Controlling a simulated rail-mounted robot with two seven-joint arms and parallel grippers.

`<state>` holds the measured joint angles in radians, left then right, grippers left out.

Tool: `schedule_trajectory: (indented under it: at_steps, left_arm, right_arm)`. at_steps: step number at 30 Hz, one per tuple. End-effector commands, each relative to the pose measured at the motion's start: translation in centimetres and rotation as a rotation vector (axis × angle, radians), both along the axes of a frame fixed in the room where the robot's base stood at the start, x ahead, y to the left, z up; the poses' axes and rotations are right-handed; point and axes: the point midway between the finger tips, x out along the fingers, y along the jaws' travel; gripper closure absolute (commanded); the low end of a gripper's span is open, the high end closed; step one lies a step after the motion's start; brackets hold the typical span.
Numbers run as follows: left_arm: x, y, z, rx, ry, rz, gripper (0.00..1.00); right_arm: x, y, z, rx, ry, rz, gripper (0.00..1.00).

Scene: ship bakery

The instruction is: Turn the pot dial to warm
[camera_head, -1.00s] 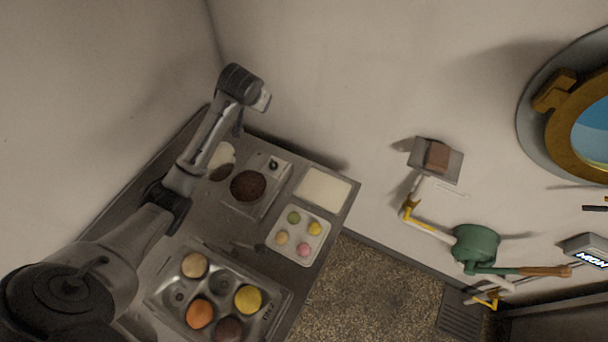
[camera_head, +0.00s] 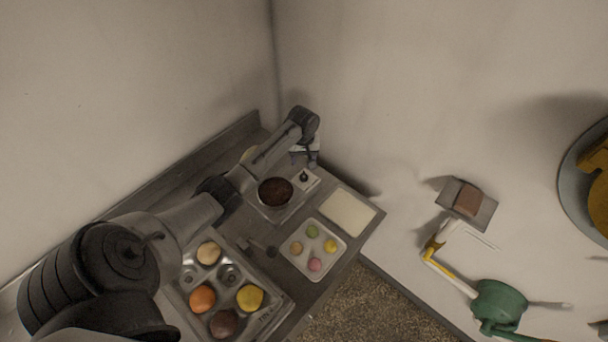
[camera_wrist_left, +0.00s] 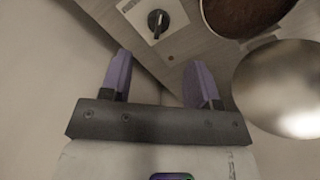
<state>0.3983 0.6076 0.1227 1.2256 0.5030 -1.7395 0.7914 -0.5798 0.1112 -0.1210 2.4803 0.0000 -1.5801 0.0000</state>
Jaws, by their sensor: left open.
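The pot (camera_head: 275,192), round with dark brown contents, is set in a pale unit on the counter. It also shows at the top right of the left wrist view (camera_wrist_left: 243,12). The pot dial (camera_head: 304,177) is a small black knob on the unit's white panel. In the left wrist view the dial (camera_wrist_left: 157,20) lies beyond my fingertips, roughly between their lines. Its markings are too small to read. My left gripper (camera_head: 308,160) is just behind the dial, and in its wrist view (camera_wrist_left: 158,68) the purple fingers are open, empty and apart from the knob. My right gripper is out of view.
A shiny metal dome (camera_wrist_left: 285,88) lies close right of my left fingers. On the counter are a tray of small colored rounds (camera_head: 318,247), a pale slab (camera_head: 347,211) and a metal tray of larger rounds (camera_head: 268,318). The wall stands close behind my gripper.

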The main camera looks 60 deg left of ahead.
Motion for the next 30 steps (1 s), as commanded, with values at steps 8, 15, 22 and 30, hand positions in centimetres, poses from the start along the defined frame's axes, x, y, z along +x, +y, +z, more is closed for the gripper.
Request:
schedule_trajectory:
  at_steps: [8,15,22,30]
  left_arm:
    - [0.0,-0.1,-5.3,-0.002,0.002,-0.001,0.44]
    - [0.0,0.0,-8.3,0.000,0.001,-0.003,0.44]
    - [0.0,-0.1,-9.5,0.001,-0.002,-0.003,0.44]
    - [0.0,-0.1,-9.6,0.001,0.000,-0.004,0.44]
  right_arm:
    - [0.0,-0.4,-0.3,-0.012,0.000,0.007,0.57]
    - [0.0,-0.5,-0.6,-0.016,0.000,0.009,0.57]
    - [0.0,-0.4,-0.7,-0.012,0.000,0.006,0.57]
    - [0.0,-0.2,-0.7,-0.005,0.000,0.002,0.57]
